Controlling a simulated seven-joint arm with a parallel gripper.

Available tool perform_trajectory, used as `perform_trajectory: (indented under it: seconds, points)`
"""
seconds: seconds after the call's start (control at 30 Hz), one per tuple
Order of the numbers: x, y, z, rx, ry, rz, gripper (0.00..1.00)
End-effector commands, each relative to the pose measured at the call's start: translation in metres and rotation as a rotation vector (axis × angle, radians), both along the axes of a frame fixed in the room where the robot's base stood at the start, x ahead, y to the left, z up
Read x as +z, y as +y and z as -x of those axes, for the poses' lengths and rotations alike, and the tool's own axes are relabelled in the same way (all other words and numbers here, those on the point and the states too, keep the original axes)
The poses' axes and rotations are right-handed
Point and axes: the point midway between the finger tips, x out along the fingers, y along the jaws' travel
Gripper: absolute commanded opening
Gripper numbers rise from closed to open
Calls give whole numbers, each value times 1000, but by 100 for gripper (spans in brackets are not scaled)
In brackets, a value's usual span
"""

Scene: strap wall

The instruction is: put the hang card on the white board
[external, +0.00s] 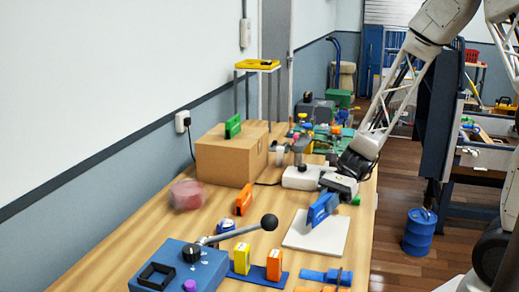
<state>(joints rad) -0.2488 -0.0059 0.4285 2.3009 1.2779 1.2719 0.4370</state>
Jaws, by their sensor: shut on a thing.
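A blue card-like piece (321,209), which looks like the hang card, is tilted in my gripper (334,198). The jaws are shut on its upper right part, and the fingertips are small and partly hidden. The white board (332,242) lies flat on the wooden table, directly below the blue piece. The lower edge of the blue piece is at or just above the board; I cannot tell whether they touch.
An orange piece (244,201) stands left of the board. A blue box with a lever (182,268) and yellow and orange blocks (258,262) are in front. A blue clamp-like piece (326,277) lies near the front edge. A cardboard box (228,160) stands behind.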

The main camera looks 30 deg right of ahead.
Motion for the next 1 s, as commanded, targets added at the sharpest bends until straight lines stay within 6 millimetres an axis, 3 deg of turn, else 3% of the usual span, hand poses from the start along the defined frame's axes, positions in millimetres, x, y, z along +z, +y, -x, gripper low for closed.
perform_trajectory:
  seconds: [0.33, 0.87, 0.9, 1.0]
  points:
    - [-28, 0, 0, -1, 2, 1, 0]
    - [-34, 0, 0, 0, 1, 0, 0]
    - [-34, 0, 0, 0, 0, 0, 23]
    - [-34, 0, 0, 0, 0, 0, 39]
